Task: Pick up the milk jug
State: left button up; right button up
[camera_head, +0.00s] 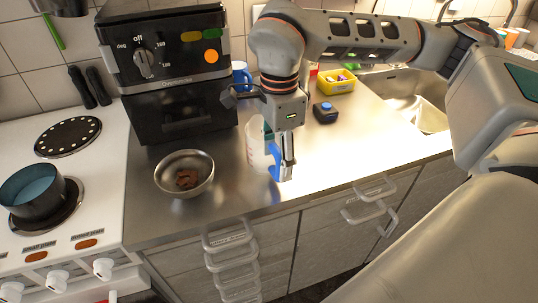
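The milk jug (256,146) looks like the pale, translucent vessel with reddish marks on the steel counter, right of the metal bowl. My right gripper (282,172) points down at the jug's right side, overlapping it in the picture and hiding part of it. A blue piece shows at the fingers; I cannot tell whether it is the jug's handle or part of the gripper. Whether the fingers are open or closed on the jug is unclear. My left gripper is not in view.
A metal bowl (184,174) with brown pieces stands left of the jug. A black oven (168,75) and a blue mug (241,74) stand behind. A dark blue-capped container (325,112) and yellow tub (337,82) are to the right. The front-right counter is clear.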

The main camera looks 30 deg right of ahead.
jog(key=c, duration=1)
jog(key=shift+o, duration=0.2)
notch_tip(320, 180, up, 20)
jog(key=p, duration=0.2)
jog(key=shift+p, duration=0.4)
